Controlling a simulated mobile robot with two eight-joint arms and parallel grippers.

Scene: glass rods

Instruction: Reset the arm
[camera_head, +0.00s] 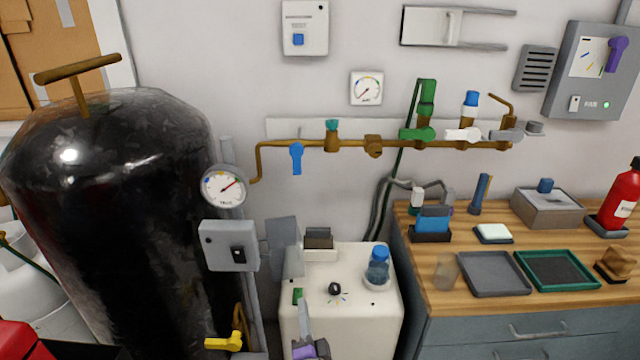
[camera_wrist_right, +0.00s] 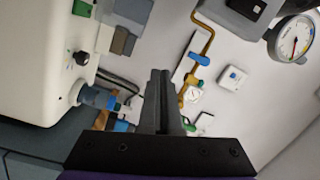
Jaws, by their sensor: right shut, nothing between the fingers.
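My right gripper (camera_head: 303,306) shows at the bottom centre of the head view, with its grey fingers pointing up the picture and a purple part below them. It is in front of the white cabinet (camera_head: 345,325) and appears over its front part. In the right wrist view the grey fingers of the right gripper (camera_wrist_right: 160,78) are together, with nothing between them. They appear apart from the things around them. My left gripper is not in either view.
A large black tank (camera_head: 90,200) stands at left, beside a post with a gauge (camera_head: 224,187) and a grey box (camera_head: 229,246). A blue-capped bottle (camera_head: 377,268) stands on the cabinet. A wooden bench (camera_head: 440,285) with trays is at right. Brass piping (camera_head: 350,143) runs along the wall.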

